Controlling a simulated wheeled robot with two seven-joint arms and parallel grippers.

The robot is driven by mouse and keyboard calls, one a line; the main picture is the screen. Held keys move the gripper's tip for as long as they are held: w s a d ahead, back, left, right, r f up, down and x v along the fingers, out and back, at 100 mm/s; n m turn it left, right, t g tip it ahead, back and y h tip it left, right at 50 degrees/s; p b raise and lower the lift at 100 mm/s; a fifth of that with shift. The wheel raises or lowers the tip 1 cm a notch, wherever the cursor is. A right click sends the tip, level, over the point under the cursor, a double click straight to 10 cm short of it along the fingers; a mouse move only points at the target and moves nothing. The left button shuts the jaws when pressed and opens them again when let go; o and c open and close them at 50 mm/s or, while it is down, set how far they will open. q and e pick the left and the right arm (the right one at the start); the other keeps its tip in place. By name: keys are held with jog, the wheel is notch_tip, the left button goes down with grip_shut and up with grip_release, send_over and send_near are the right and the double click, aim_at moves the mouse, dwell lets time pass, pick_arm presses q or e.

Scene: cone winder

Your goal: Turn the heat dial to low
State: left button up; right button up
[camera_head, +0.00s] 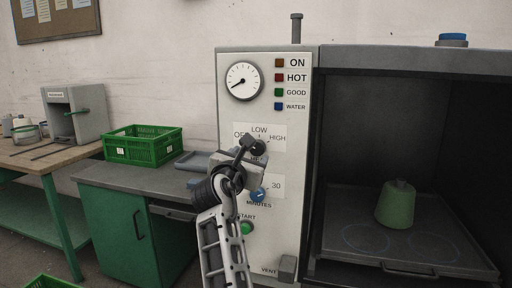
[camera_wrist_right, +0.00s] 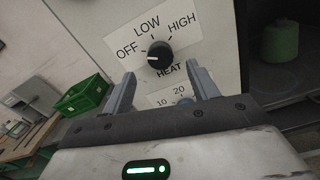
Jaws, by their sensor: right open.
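The black heat dial (camera_wrist_right: 160,55) sits on a white label reading OFF, LOW and HIGH, with HEAT below. In the right wrist view its white mark points left, toward the OFF side. In the head view the dial (camera_head: 259,147) is partly hidden by my right gripper (camera_head: 250,150). My right gripper's jaws (camera_wrist_right: 161,75) are open, one finger on each side just below the dial in the wrist view. They hold nothing; whether they touch the dial I cannot tell. My left gripper is in neither view.
A blue minutes dial (camera_head: 258,195) and a green start button (camera_head: 246,228) lie below on the panel. A gauge (camera_head: 243,81) is above. To the right, an open chamber holds a green cone (camera_head: 396,205). A green crate (camera_head: 143,145) stands on the left counter.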

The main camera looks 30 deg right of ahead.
aim_at(256, 149)
jog(key=x, duration=0.6)
jog(key=shift+w+d, duration=0.15)
jog(key=c, duration=1)
